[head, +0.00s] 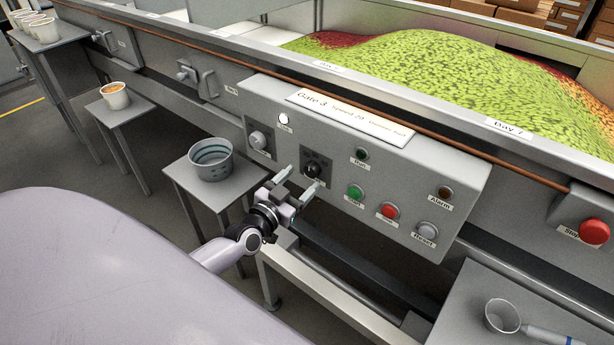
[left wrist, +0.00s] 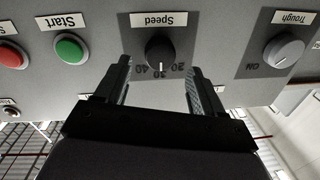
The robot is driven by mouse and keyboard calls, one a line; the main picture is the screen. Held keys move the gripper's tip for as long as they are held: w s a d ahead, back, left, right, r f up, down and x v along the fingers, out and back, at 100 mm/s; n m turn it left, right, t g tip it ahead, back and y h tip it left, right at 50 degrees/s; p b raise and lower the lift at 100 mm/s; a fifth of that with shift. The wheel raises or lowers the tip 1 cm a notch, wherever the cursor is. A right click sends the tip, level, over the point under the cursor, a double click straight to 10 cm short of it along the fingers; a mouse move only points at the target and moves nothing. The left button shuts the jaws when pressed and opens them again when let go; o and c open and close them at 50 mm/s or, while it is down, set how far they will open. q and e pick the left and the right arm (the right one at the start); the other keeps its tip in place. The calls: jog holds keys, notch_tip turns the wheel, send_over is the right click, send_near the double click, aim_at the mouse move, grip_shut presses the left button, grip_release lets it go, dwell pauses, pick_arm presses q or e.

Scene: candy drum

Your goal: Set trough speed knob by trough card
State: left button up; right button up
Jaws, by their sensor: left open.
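The black speed knob (head: 312,169) sits on the grey control panel. It also shows in the left wrist view (left wrist: 160,50), under an upside-down "Speed" label with marks 20, 30 and 40. Its white pointer line seems to face about the 30 mark. The white card (head: 350,117) on top of the panel reads "Gate 3", "Speed 20" and smaller text I cannot read surely. My left gripper (head: 300,180) is open in front of the knob, one finger to each side of it and apart from it. My right gripper is not in view.
The grey trough knob (head: 257,139) is left of the speed knob. Green start (head: 355,192), red (head: 389,211) and grey reset (head: 428,231) buttons are to the right. A grey bucket (head: 211,160) stands on a small table at left. A red stop button (head: 594,231) is far right.

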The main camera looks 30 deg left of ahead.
aim_at(310, 172)
pick_arm(q)
jog(key=shift+w+b, duration=0.3)
jog(key=shift+w, duration=1.5)
jog(key=c, duration=1)
